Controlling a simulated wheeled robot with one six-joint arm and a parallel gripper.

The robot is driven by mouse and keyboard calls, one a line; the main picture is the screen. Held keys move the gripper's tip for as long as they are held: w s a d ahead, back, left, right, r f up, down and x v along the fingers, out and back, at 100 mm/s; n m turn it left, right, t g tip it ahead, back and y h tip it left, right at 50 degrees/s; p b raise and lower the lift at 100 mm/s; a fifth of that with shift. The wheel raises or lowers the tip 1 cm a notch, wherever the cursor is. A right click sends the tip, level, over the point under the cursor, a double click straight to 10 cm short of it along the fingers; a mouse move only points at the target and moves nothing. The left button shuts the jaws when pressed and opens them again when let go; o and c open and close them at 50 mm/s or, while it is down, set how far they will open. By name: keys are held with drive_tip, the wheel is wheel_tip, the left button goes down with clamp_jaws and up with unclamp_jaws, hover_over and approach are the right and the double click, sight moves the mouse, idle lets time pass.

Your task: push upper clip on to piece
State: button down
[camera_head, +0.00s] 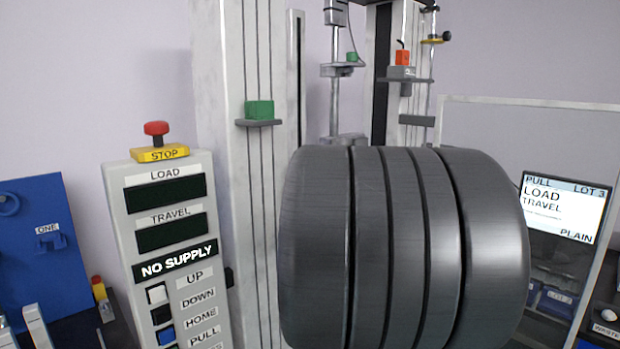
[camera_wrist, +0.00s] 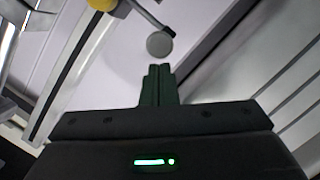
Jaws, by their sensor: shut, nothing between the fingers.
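In the wrist view my gripper (camera_wrist: 159,68) is shut and empty, its two dark fingers side by side. Just beyond the fingertips is the round grey end of a lever (camera_wrist: 159,45), whose arm runs up-left to a yellow part (camera_wrist: 102,4). The tips look close to this round end; I cannot tell whether they touch it. In the head view the testing machine's upper rod (camera_head: 335,95) shows behind my arm, which hides my gripper and the machine's lower middle. I cannot make out the upper clip or the piece for certain.
A control panel (camera_head: 172,240) reading NO SUPPLY, with a red stop button (camera_head: 156,128), stands left of the machine column (camera_head: 235,60). A green block (camera_head: 259,109) sits on that column. A clear framed screen (camera_head: 540,101) and a display (camera_head: 562,208) are at right.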

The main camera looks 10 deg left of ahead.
idle(0.3)
drive_tip(key=w+d+p, duration=0.2)
drive_tip(key=w, duration=0.1)
drive_tip(key=shift+w+d, duration=0.15)
drive_tip(key=shift+d, duration=0.15)
drive_tip(key=shift+r+p, duration=0.1)
drive_tip(key=shift+p, duration=0.3)
